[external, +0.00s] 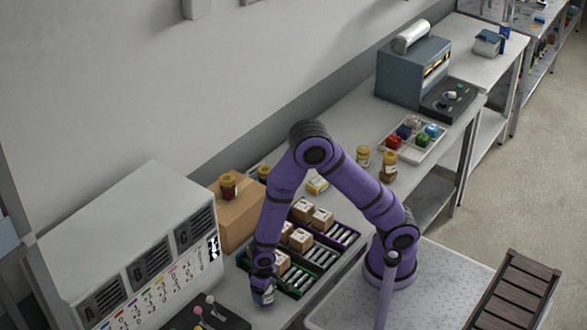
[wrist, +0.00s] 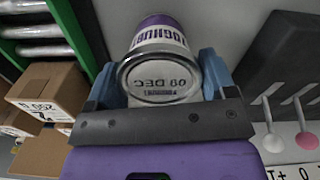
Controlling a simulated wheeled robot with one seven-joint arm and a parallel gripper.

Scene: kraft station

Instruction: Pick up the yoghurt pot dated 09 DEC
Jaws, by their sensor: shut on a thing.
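The yoghurt pot (wrist: 160,78) is white with a purple band and "YOGHURT" lettering. Its flat end faces the wrist camera and reads "09 DEC", upside down in the picture. My gripper (wrist: 157,88) is shut on it, with one blue finger on each side of the pot. In the external view my gripper (external: 263,285) is low at the bench's front, left of the roller rack, with the pot (external: 265,298) small between its fingers. I cannot tell whether the pot touches the bench.
A rack of metal rollers (external: 321,257) with several small cartons (external: 322,219) lies just right of my gripper. A black panel with levers (external: 207,318) is close on the left. A large grey cabinet (external: 120,225) and a cardboard box (external: 235,222) stand behind.

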